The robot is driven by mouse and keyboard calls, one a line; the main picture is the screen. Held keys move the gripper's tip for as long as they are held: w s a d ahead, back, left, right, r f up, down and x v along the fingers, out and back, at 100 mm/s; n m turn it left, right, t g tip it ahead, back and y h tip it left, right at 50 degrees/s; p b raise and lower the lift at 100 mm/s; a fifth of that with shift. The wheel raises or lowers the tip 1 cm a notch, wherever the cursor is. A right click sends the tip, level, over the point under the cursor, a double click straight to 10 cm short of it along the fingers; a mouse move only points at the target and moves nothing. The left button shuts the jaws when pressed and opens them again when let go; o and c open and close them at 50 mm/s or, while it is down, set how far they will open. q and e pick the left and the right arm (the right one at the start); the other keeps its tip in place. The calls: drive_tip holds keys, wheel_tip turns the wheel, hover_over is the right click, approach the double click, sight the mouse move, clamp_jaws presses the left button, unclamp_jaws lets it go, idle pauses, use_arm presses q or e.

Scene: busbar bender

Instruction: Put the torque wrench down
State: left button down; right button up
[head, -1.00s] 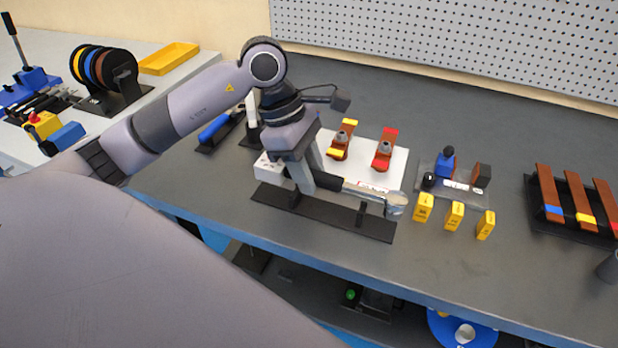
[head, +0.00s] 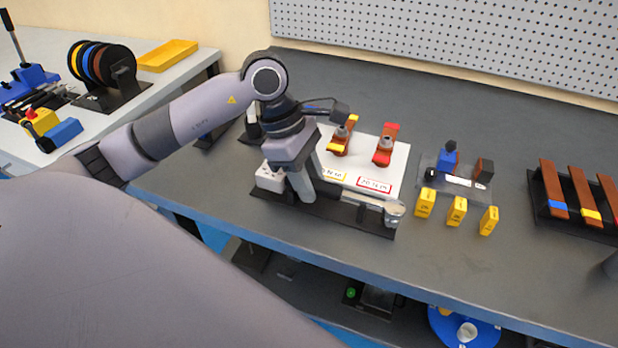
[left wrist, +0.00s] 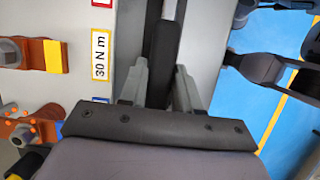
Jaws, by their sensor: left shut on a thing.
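The torque wrench lies nearly level along the front of the workbench, its silver head (head: 394,212) at the right end. Its black handle (left wrist: 162,50) shows between the fingers in the left wrist view. My left gripper (head: 304,190) is shut on the handle, and it also shows in the left wrist view (left wrist: 163,85). A long black stand (head: 340,221) is under the wrench. The wrench is low at the stand, but I cannot tell whether it fully rests there. My right gripper is not in view.
Behind the wrench is a white plate (head: 397,163) with two bolted copper bars, tagged yellow and red. Several yellow blocks (head: 457,211) stand right of the wrench head. A rack of copper bars (head: 584,193) is further right. The bench's front edge is close.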

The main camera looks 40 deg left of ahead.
use_arm(q)
drive_tip(key=c, duration=0.8)
unclamp_jaws()
drive_tip(key=shift+r, duration=0.1)
drive_tip(key=shift+r+p, duration=0.5)
drive_tip(key=shift+p, duration=0.1)
drive_tip(key=v, duration=1.2)
drive_tip(key=shift+r, duration=0.1)
drive_tip(key=shift+s, duration=0.1)
